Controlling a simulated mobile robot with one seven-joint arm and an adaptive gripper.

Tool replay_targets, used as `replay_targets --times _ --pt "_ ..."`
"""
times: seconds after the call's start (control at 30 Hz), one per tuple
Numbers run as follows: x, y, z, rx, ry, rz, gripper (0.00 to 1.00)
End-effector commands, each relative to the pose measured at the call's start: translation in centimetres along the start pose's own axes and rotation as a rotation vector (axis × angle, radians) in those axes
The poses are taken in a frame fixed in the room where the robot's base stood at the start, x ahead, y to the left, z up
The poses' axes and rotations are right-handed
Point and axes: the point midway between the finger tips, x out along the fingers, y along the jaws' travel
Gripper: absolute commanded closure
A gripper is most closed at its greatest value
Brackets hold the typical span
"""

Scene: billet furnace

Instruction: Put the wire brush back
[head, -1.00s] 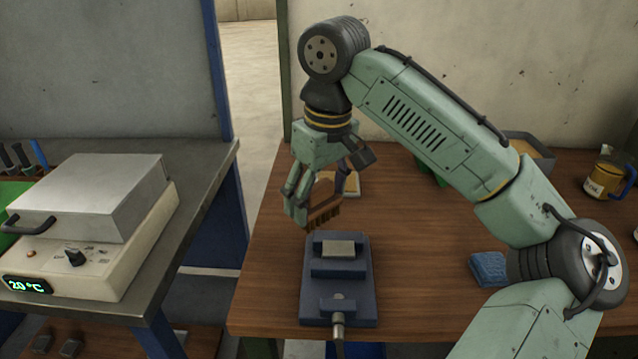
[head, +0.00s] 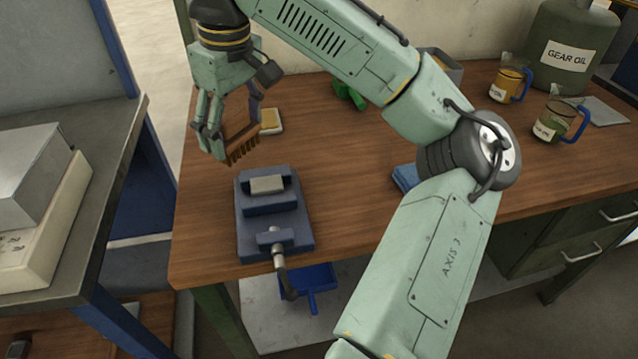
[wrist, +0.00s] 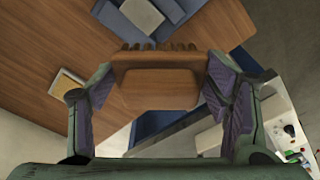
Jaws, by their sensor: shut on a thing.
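The wire brush, a brown wooden block with a row of bristles (head: 243,147), is held in my gripper (head: 236,136) above the wooden bench. In the wrist view the brush (wrist: 158,88) sits crosswise between my two fingers (wrist: 160,100), which are shut on it. Its bristles face the top of that picture, towards the vise. The blue-grey vise (head: 255,225) stands on the bench's front left, just below and nearer than the brush in the head view. A pale block (head: 267,185) sits in its jaws. The brush appears clear of the vise and bench.
A yellow-topped pad (head: 271,120) lies behind the brush. A green object (head: 345,92), a grey bin (head: 450,66) and a blue sponge (head: 404,177) are further right. Jugs (head: 508,82) and a gear oil can (head: 568,45) stand at the far right. A grey table (head: 95,140) stands left, across a gap.

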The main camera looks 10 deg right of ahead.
Motion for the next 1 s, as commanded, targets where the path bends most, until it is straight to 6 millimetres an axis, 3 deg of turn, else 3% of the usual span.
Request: replay_targets --times 0.17,0.37,0.6,0.8,1.0 --pt "1.1 1.1 4.0 0.109 0.01 0.008 0.56" --pt "2.8 1.6 12.3 0.347 0.021 0.031 0.56" --pt "4.9 0.1 20.9 0.617 0.017 0.069 0.56" --pt "5.9 -1.1 24.5 0.743 0.009 0.089 0.56" --pt "6.0 -0.1 24.4 0.772 0.008 0.09 0.56"
